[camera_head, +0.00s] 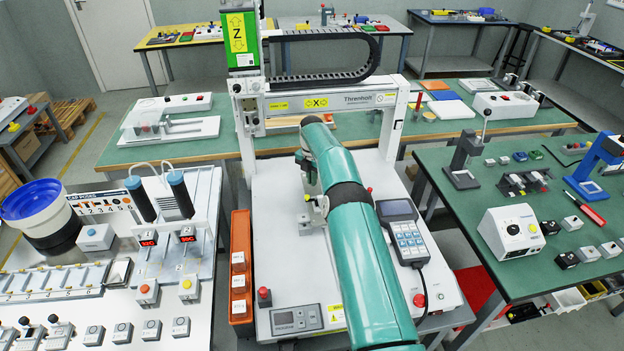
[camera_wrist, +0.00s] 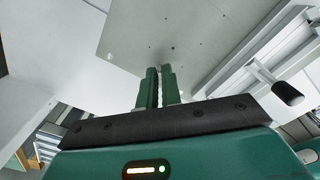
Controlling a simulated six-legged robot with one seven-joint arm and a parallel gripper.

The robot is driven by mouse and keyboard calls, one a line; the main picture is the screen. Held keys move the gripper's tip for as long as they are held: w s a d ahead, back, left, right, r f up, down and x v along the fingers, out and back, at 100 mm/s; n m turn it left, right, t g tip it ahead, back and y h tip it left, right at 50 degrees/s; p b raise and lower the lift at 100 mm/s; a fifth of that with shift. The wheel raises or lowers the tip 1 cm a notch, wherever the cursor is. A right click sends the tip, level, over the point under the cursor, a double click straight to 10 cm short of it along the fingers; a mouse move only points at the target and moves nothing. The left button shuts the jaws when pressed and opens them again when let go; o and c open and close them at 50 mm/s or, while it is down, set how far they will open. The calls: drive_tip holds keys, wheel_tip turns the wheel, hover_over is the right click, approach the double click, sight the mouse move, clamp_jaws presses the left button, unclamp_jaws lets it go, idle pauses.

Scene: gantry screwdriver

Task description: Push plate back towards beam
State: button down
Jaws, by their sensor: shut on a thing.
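In the wrist view the light grey plate (camera_wrist: 200,28), with several small holes, lies just beyond my fingertips. My gripper (camera_wrist: 158,70) has its two green fingers close together, with a thin light strip between them. The fingers are shut on the plate, though the exact place of contact is hard to make out. In the head view the beam (camera_head: 330,102), marked X, spans the back of the white gantry machine (camera_head: 275,215).
A black-handled lever (camera_wrist: 288,94) sticks out right of my gripper in the wrist view.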

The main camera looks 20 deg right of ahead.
drive_tip(key=c, duration=1.6)
unclamp_jaws()
wheel_tip(320, 180, up, 12)
